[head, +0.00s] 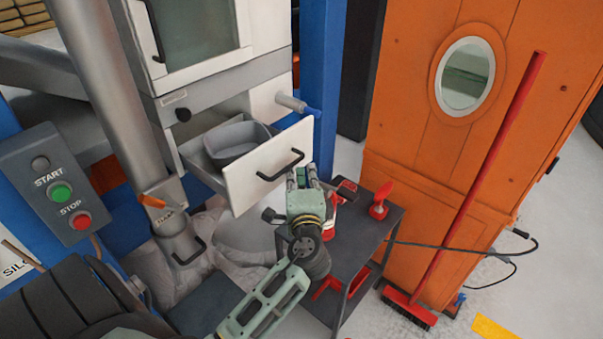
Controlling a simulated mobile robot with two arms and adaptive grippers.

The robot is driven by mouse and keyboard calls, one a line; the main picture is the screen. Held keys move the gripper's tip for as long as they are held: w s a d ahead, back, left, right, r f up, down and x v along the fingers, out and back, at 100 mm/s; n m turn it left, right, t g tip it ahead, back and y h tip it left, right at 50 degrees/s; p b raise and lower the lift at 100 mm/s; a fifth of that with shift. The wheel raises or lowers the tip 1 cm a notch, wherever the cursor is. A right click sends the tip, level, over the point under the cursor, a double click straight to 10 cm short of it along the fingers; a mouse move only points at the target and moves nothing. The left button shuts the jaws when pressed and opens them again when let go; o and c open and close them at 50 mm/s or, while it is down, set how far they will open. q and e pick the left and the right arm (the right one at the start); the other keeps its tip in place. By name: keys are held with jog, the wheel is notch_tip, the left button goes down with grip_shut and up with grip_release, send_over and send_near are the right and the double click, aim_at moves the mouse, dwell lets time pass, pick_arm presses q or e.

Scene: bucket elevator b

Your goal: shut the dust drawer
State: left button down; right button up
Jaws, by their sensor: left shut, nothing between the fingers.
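The dust drawer (240,187) stands open in the head view, pulled out from the white cabinet below the glass door. It has a white front with a black bar handle (281,167). A grey pan (238,151) sits inside it. My left gripper (302,176) is shut and empty. It is at the right part of the drawer front, just below and right of the handle. I cannot tell whether its fingertips touch the front. My right gripper is not in view.
A dark cart (393,221) with red tools stands right of my left arm. A red broom (478,190) leans on the orange cabinet (408,130). A grey pipe (117,98) stands left of the drawer, beside the start/stop box (50,205). A blue post (322,80) rises behind.

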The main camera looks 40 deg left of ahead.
aim_at(241, 134)
pick_arm(q)
jog(key=a, duration=0.7)
jog(key=w+a, duration=0.1)
jog(key=a, duration=1.3)
jog(key=shift+w+a+b, duration=0.25)
jog(key=shift+w+b, duration=0.05)
jog(key=shift+w, duration=0.05)
jog(key=shift+a, duration=0.5)
jog(key=shift+r, duration=0.15)
